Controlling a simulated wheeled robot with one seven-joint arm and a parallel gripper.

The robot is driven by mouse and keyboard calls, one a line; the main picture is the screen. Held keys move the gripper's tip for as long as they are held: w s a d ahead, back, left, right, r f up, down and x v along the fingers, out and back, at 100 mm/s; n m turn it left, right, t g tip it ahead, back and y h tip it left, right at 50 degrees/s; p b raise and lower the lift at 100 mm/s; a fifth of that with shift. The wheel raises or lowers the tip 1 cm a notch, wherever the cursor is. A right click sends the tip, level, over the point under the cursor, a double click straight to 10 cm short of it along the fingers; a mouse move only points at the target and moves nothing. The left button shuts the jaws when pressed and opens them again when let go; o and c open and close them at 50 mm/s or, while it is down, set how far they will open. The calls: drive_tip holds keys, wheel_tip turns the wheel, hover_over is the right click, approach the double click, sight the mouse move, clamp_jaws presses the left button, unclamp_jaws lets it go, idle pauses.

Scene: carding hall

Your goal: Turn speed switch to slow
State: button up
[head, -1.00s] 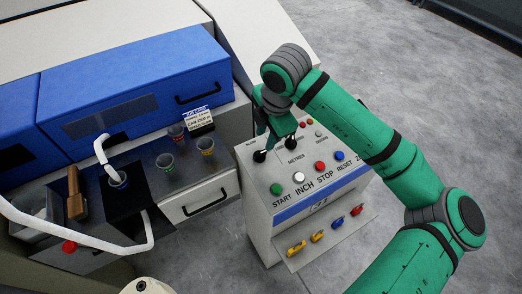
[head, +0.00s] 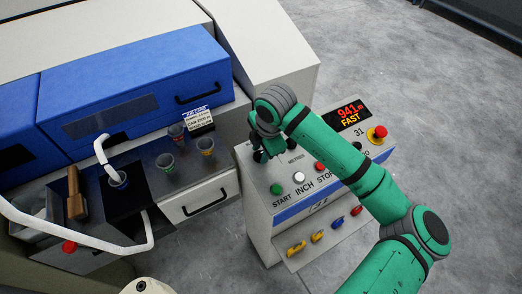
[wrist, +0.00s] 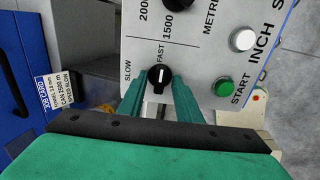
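The speed switch (wrist: 159,77) is a black round knob with a white pointer line on the console's grey top. Its pointer is toward the FAST label; the SLOW label is to the left in the wrist view. My gripper (wrist: 158,88) is open, with its green fingers on either side of the knob and small gaps showing. In the head view my gripper (head: 262,150) is at the console's far left corner and mostly hides the switch. The console display (head: 349,113) reads FAST in orange under a red 941 m.
Another black knob (wrist: 187,13) marked 1500 and 2000 is close by. The green START (head: 276,189) and white INCH (head: 299,178) buttons are near my gripper. A red emergency stop (head: 378,132) is at the right. A job card (wrist: 61,89) in the wrist view mentions SLOW.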

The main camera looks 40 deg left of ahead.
drive_tip(key=shift+c, duration=0.7)
clamp_jaws()
drive_tip(key=shift+n, duration=0.4)
drive_tip(key=n, duration=0.8)
drive_tip(key=shift+n, duration=0.3)
drive_tip(key=n, duration=0.8)
drive_tip(key=shift+n, duration=0.5)
